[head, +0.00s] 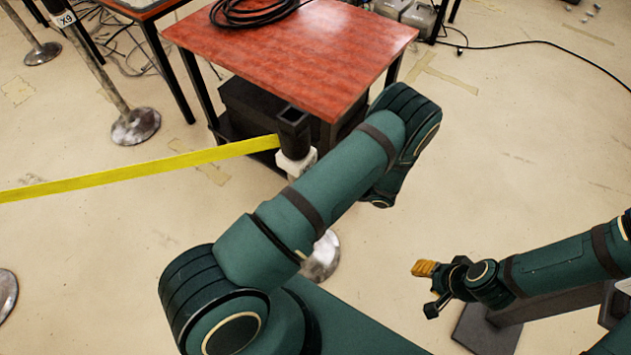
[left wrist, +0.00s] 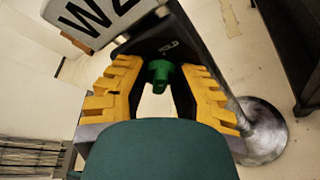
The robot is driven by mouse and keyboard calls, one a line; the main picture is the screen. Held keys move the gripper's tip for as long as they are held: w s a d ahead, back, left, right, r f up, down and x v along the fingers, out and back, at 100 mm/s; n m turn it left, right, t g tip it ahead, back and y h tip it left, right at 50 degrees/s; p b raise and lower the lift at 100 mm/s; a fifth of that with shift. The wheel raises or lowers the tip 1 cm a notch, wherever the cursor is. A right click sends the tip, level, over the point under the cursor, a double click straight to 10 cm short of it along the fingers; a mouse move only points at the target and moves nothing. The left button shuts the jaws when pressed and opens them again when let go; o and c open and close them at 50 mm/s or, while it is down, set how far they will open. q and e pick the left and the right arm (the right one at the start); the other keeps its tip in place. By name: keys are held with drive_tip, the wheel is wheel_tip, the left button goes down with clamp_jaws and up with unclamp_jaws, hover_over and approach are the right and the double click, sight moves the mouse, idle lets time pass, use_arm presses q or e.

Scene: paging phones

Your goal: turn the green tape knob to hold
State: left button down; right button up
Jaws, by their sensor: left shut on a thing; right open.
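The green tape knob (left wrist: 160,75) sits on a black post head (left wrist: 150,42), below raised lettering that seems to read "HOLD". My left gripper (left wrist: 160,85) has its yellow fingers on either side of the knob and is shut on it. I cannot tell the knob's angle. In the head view the black post head (head: 293,128) shows with yellow tape (head: 140,172) running out to the left; my left arm hides the knob and the left gripper. My right gripper (head: 426,288) is open and empty, low at the right.
A red-topped table (head: 290,50) with black cable (head: 255,10) stands just behind the post. A white sign (left wrist: 88,20) sits beside the post head. Other posts with round metal bases (head: 136,126) stand at the left. Floor at the right is mostly clear.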

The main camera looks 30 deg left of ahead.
use_arm(q)
drive_tip(key=shift+s+a+f, duration=0.1)
drive_tip(key=shift+s, duration=0.05)
drive_tip(key=c, duration=0.7)
unclamp_jaws()
drive_tip(key=shift+c, duration=0.2)
drive_tip(key=v, duration=1.2)
